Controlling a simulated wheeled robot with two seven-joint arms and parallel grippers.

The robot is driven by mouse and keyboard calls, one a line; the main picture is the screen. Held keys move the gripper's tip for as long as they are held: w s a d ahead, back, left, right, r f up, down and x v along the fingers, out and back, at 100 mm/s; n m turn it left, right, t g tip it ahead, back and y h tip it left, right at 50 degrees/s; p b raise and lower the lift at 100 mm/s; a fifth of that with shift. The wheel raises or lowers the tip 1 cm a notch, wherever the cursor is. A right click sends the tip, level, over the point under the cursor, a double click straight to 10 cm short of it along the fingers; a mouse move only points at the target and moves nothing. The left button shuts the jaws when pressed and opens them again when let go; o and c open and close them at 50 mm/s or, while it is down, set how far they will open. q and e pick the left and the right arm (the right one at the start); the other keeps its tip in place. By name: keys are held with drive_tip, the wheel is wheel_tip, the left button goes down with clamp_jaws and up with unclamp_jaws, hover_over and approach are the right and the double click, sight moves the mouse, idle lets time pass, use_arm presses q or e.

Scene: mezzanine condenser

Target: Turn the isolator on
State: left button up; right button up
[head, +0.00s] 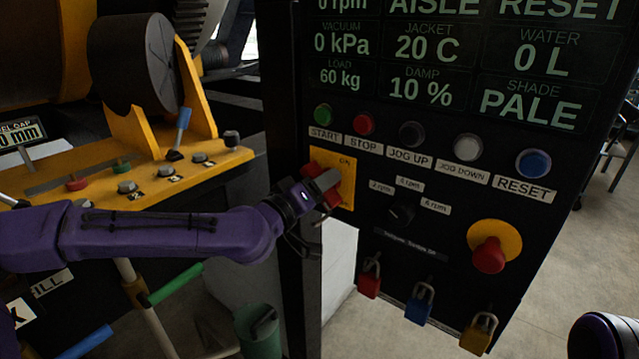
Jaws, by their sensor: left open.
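The isolator is a red rotary handle (332,194) on a yellow square plate (346,163) at the left edge of the black control panel. The plate's upper right reads "ON". My left gripper (322,183) is open, with its fingers at the red handle and covering part of it. I cannot tell whether the fingers touch the handle, and its exact angle is partly hidden. My right gripper is not in view; only a purple piece of my right arm shows at the lower right corner.
Above the isolator are the green start button (323,114) and red stop button (364,124). To its right are a black selector knob (402,212) and a red emergency stop (489,254). Red, blue and yellow padlocks (478,332) hang below. A yellow machine (190,150) stands left.

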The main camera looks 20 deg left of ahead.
use_arm(q)
clamp_jaws()
drive_tip(key=n+b, duration=0.2)
drive_tip(key=n, duration=0.1)
drive_tip(key=shift+f+n, duration=0.15)
drive_tip(key=shift+n, duration=0.15)
drive_tip(key=n+b, duration=0.3)
drive_tip(key=n, duration=0.2)
drive_tip(key=shift+b, duration=0.3)
drive_tip(key=n+b, duration=0.3)
drive_tip(key=n, duration=0.2)
drive_tip(key=shift+f+n, duration=0.1)
drive_tip(key=shift+n, duration=0.3)
drive_tip(key=shift+n+b, duration=1.2)
drive_tip(key=shift+n, duration=0.5)
